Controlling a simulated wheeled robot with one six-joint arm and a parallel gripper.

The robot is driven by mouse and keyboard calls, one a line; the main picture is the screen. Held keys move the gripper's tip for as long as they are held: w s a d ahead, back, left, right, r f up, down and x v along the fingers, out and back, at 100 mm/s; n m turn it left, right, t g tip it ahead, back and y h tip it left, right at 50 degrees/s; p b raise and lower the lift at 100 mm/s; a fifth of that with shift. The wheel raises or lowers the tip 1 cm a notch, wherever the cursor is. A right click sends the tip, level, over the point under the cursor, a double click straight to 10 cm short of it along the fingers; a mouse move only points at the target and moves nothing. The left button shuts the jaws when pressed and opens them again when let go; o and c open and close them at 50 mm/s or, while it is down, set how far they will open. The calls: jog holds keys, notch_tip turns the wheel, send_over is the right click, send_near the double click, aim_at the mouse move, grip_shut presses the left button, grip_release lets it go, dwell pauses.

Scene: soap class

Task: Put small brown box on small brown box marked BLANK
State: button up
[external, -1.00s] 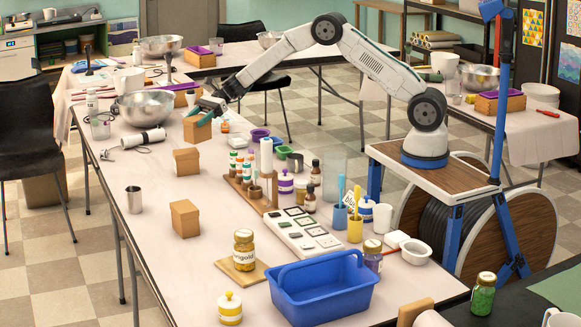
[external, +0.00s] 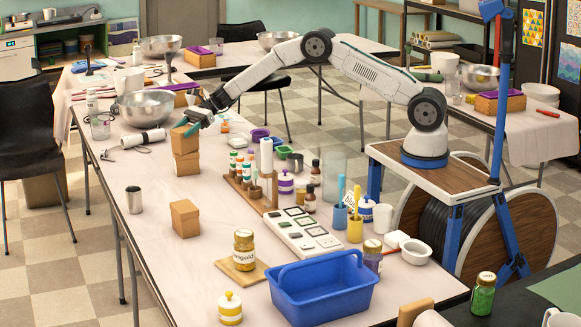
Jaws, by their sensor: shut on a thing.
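My gripper (external: 191,128) is shut on a small brown box (external: 184,142) and holds it by its upper part, fingers pointing down. The held box is upright, directly over another small brown box (external: 186,164) on the table. The two look in contact or nearly so; a small gap cannot be ruled out. A third small brown box (external: 184,218) stands apart, nearer the camera. No BLANK marking is readable on any of the boxes from here.
A white cylinder with a cord (external: 144,139) lies left of the stacked boxes, and a metal cup (external: 133,200) stands at the left edge. A wooden rack of bottles (external: 246,190) is to the right. The tabletop (external: 150,235) around the third box is clear.

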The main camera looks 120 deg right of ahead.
jog(key=o, duration=1.1)
jog(key=shift+c, duration=0.2)
